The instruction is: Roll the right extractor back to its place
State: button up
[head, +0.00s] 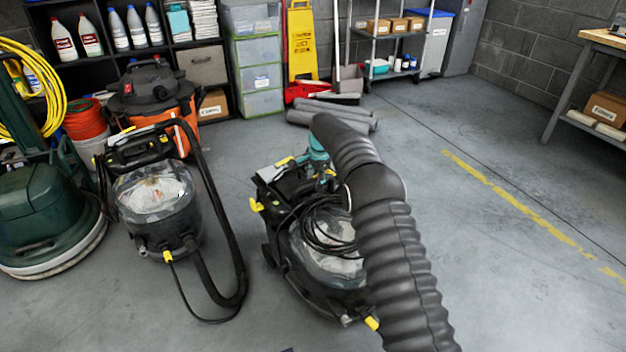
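The right extractor (285,255) stands on the grey floor in the middle of the head view. It is black with a clear tank, a coiled black hose on top and yellow clips. My arm, in a ridged black sleeve, crosses in front of its right side. The end of my arm bends down to the extractor's rear top, where a teal part of my gripper (317,150) shows. The fingers are hidden behind the arm and the machine's top, so I cannot tell whether they hold it. The left extractor (160,205), a similar machine, stands apart at left.
The left extractor's hose (238,262) loops onto the floor between the two machines. A green floor machine (45,215) stands far left. Grey rolls (310,120) lie behind the right extractor. A workbench (600,60) is at far right. The floor around the yellow line (515,203) is clear.

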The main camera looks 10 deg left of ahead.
notch_tip(320, 180, up, 12)
jog(key=s+d, duration=0.1)
jog(key=shift+s+d, duration=0.35)
jog(key=shift+s, duration=0.05)
dwell(0.3)
